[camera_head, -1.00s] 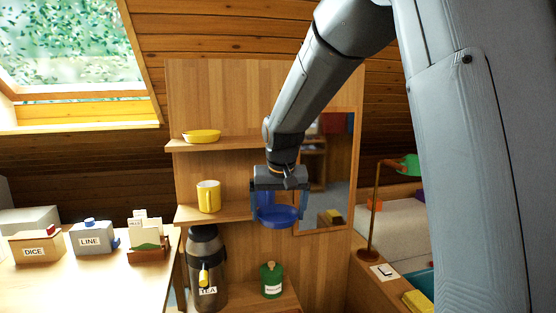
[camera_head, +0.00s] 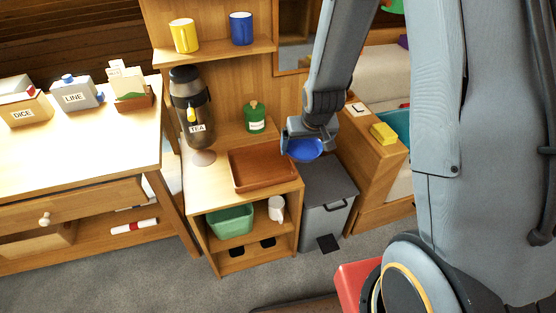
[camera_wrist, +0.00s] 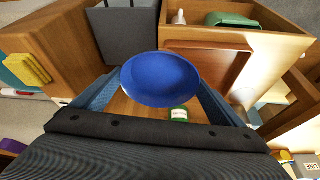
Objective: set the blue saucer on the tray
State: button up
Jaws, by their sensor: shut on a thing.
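The blue saucer (camera_head: 305,150) is held by my gripper (camera_head: 303,145), just right of the tray in the head view. In the wrist view the blue saucer (camera_wrist: 160,79) lies between the blue fingers of my gripper (camera_wrist: 160,92), which is shut on it. The reddish-brown tray (camera_head: 262,168) lies on top of the low wooden cabinet. In the wrist view the tray (camera_wrist: 212,62) shows behind and to the right of the saucer, and the saucer hides part of its surroundings. The saucer is apart from the tray's middle.
A dark tea dispenser (camera_head: 190,110) and a green canister (camera_head: 255,118) stand behind the tray. A yellow mug (camera_head: 184,36) and a blue mug (camera_head: 241,29) are on the shelf above. A grey bin (camera_head: 325,190) stands right of the cabinet.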

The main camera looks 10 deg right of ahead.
aim_at(261, 166)
jog(key=z, duration=2.9)
jog(key=k, duration=1.55)
jog(key=u, duration=2.4)
jog(key=i, duration=0.5)
jog(key=u, duration=0.1)
